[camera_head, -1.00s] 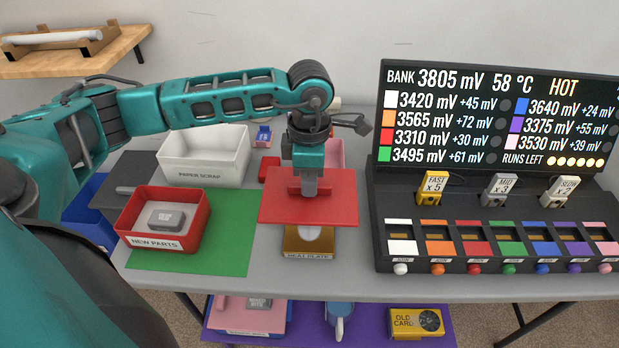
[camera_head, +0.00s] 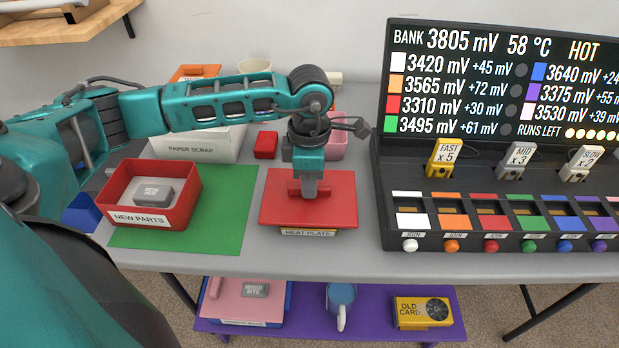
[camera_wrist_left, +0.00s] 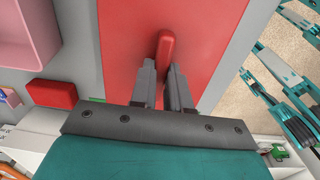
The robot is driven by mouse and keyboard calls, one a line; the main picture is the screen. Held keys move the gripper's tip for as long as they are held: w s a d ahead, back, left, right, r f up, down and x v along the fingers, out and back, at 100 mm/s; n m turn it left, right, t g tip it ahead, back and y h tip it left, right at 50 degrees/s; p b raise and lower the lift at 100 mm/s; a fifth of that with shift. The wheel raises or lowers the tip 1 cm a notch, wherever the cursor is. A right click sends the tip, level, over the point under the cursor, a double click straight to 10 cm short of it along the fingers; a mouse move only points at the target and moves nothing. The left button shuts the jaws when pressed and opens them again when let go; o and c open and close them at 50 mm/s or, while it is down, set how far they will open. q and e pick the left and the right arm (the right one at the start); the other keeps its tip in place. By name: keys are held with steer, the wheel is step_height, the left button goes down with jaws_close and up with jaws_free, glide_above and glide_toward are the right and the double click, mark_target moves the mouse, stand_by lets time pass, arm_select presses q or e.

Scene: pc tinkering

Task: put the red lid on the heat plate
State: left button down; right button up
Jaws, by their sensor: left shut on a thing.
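The red lid (camera_head: 335,205) is a flat square panel with a raised red handle. It lies over the heat plate (camera_head: 308,232), whose labelled yellow front edge shows just below the lid; the rest of the plate is hidden. I cannot tell whether the lid rests fully on it. My left gripper (camera_head: 309,188) points down and is shut on the lid's handle. In the left wrist view the handle (camera_wrist_left: 166,55) is between the two fingers, with the lid (camera_wrist_left: 205,40) spread beneath. My right gripper is not in view.
A red bin labelled NEW PARTS (camera_head: 190,205) stands on a green mat (camera_head: 232,225) to the left. Behind are the white PAPER SCRAP bin (camera_head: 225,152), a small red block (camera_head: 266,145) and a pink bin (camera_head: 338,150). The black battery console (camera_head: 385,180) stands close on the right.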

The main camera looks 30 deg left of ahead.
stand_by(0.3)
arm_select(q)
steer(key=shift+f+b, duration=0.35)
steer(key=shift+f, duration=0.1)
steer(key=c, duration=1)
jaws_free()
steer(key=shift+r, duration=0.35)
step_height(320, 180, up, 12)
steer(key=shift+r+p, duration=0.15)
steer(key=shift+p, duration=0.55)
